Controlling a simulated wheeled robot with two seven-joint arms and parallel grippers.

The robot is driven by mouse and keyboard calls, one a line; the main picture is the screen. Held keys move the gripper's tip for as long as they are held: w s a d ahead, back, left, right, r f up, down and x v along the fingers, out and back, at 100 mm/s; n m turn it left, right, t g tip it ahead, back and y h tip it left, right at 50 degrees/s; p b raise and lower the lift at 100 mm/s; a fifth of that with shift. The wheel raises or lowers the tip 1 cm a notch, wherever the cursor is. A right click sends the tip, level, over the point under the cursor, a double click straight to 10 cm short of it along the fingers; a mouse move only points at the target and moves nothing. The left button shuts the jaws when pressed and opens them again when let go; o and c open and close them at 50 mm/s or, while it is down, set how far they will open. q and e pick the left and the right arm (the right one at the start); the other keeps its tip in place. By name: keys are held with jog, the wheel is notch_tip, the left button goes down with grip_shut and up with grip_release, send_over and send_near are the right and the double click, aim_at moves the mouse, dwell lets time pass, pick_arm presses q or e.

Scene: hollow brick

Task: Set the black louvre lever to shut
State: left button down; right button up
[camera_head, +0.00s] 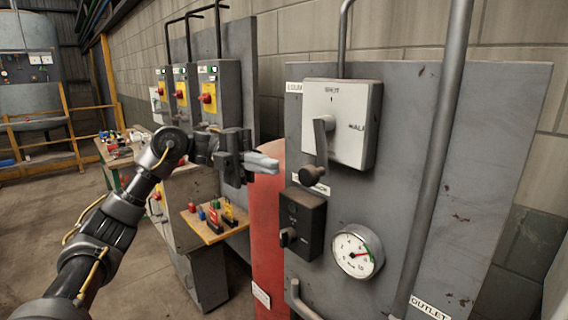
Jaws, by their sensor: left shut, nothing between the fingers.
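A pale grey box (355,105) on the grey panel has a mark that seems to read "SHUT" at its top and "HALF" at its right. Its lever (321,142) has a grey arm and ends in a dark round knob (312,175). The lever points down, away from the top mark; any mark behind it is hidden. My left gripper (275,164) is shut and empty, pointing right, to the left of the knob and apparently apart from it. My right gripper is out of view.
Below the box are a small black switch box (302,222) with its own knob and a round gauge (358,251). A vertical pipe (437,150) runs to the right of the lever box. A red cylinder (271,215) stands left of the panel, near a small tray (216,225).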

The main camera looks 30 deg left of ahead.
aim_at(300, 174)
pick_arm(q)
jog(key=p+x, duration=0.2)
jog(key=x, duration=0.2)
jog(key=shift+d+r, duration=0.15)
jog(key=shift+s+d, duration=0.1)
jog(key=shift+d, duration=0.1)
